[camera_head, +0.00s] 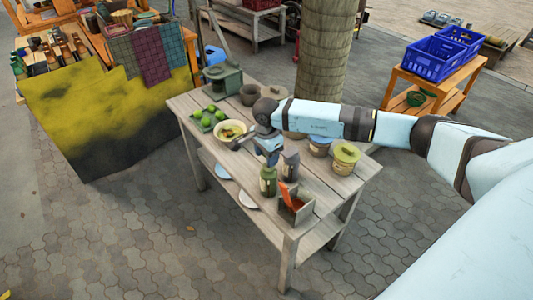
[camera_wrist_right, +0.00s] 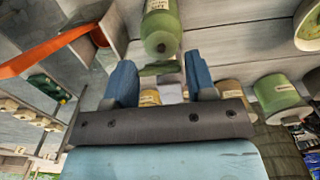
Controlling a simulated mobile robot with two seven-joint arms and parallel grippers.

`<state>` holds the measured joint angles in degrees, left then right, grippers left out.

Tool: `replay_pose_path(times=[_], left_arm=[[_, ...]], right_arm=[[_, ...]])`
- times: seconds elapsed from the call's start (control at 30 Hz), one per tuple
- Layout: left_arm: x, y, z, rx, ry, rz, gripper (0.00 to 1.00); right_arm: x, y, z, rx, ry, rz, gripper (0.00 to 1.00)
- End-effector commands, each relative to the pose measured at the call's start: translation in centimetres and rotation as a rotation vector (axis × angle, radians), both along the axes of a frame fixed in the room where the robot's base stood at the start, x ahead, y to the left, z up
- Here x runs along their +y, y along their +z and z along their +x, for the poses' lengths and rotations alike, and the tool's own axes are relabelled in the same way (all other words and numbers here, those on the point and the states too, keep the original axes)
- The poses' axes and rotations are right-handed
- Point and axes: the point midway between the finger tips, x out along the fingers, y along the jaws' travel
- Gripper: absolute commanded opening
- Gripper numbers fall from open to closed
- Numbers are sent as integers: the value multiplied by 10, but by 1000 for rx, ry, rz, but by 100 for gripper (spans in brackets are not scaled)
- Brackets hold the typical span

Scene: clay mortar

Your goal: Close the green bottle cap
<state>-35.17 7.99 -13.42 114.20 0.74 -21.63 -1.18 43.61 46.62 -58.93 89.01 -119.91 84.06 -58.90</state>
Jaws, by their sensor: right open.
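A green bottle (camera_head: 268,182) with a pale label stands upright on the wooden table, near its front edge. In the right wrist view the green bottle (camera_wrist_right: 160,22) is at the top centre, just beyond the fingertips. A flat green piece (camera_wrist_right: 158,69), which looks like its cap, shows between the fingers and the bottle; I cannot tell whether it is touched. My right gripper (camera_head: 268,152) is above and behind the bottle in the head view. Its blue fingers (camera_wrist_right: 160,76) are apart. My left gripper is not in view.
A box with an orange-red item (camera_head: 294,206) stands right of the bottle, and a grey container (camera_head: 290,164) behind it. A yellow bowl (camera_head: 230,131), green fruit (camera_head: 208,115) and a green-lidded pot (camera_head: 345,158) are also on the table (camera_head: 240,174). The front left tabletop is mostly clear.

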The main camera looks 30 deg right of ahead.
Motion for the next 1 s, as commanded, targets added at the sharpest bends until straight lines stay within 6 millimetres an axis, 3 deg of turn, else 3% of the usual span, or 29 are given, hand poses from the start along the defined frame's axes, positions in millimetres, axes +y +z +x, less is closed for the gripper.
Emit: replay_pose_path(times=[0.17,0.3,0.4,0.73,1.0], left_arm=[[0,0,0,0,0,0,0],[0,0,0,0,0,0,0],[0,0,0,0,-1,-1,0],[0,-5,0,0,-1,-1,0],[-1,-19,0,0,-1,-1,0]], right_arm=[[0,0,0,0,0,0,51],[0,0,0,0,0,0,19],[0,0,0,0,0,0,2],[3,-2,0,-3,2,-43,1],[13,-10,0,-19,4,-210,1]])
